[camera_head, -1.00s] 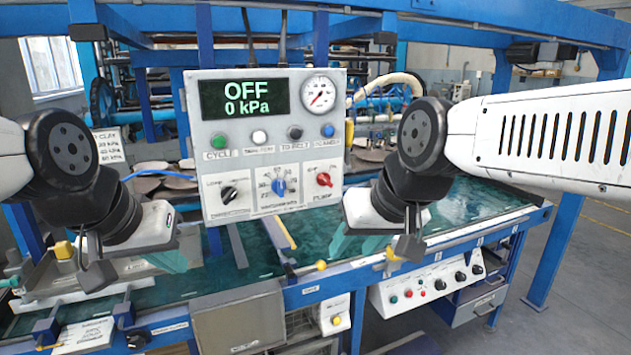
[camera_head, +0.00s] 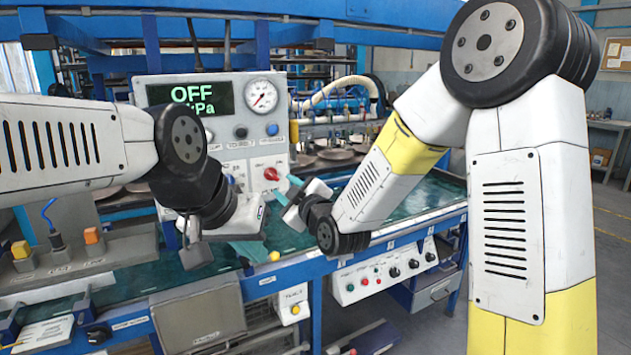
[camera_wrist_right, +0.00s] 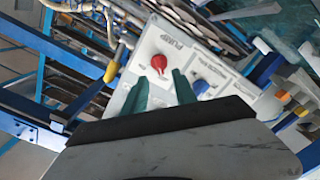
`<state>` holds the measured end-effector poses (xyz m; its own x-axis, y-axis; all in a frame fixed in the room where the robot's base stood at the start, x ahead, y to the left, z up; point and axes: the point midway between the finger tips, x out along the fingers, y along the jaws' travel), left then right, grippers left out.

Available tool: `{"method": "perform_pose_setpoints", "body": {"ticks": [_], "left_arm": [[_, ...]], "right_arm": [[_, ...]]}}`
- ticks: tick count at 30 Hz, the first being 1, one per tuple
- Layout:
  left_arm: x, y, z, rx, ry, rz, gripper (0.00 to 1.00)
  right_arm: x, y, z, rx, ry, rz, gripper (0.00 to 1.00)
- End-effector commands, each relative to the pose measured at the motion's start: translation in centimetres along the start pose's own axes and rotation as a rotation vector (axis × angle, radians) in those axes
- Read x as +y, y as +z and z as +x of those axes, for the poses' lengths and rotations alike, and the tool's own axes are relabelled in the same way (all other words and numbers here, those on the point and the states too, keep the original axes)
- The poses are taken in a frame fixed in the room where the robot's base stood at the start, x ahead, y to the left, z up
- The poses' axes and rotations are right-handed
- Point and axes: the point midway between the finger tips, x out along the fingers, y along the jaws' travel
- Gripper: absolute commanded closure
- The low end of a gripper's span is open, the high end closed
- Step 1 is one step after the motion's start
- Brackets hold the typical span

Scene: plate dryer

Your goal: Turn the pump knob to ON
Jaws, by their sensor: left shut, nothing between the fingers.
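The red pump knob (camera_head: 271,174) is on the lower right of the grey control panel (camera_head: 240,92), whose display (camera_head: 193,96) reads OFF. The knob (camera_wrist_right: 158,63) also shows in the right wrist view beside its PUMP label. My right gripper (camera_head: 284,188) is just in front of the panel, close to the knob. In the right wrist view its two teal fingers (camera_wrist_right: 160,78) are apart, with the knob just beyond and between their tips. I cannot tell if they touch it. My left gripper (camera_head: 254,252) is shut and empty, below the panel; its arm hides the panel's lower left.
A blue knob (camera_wrist_right: 200,87) is beside the right fingers in the right wrist view. A pressure gauge (camera_head: 261,96) and a blue button (camera_head: 272,129) sit above the pump knob. The green table (camera_head: 420,200) extends right of the panel.

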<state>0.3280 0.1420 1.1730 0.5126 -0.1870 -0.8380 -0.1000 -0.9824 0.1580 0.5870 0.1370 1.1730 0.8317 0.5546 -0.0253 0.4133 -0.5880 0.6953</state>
Motion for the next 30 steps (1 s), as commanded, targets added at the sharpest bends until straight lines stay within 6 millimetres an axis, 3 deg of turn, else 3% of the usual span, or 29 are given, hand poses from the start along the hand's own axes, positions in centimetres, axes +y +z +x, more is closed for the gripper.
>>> {"method": "perform_pose_setpoints", "body": {"ticks": [5,18,29,30], "left_arm": [[0.0,0.0,0.0,0.000,0.000,0.000,1.00],[0.0,0.0,0.0,0.000,0.000,0.000,1.00],[0.0,0.0,0.0,0.000,0.000,0.000,1.00],[0.0,0.0,0.0,0.000,0.000,0.000,1.00]], "right_arm": [[-0.5,-0.4,1.2,0.025,0.013,-0.019,0.66],[-0.3,-0.5,7.4,0.023,0.014,-0.016,0.66],[-0.3,-0.5,8.1,0.022,0.013,-0.016,0.66],[-0.3,-0.5,8.1,0.022,0.013,-0.016,0.72]]}}
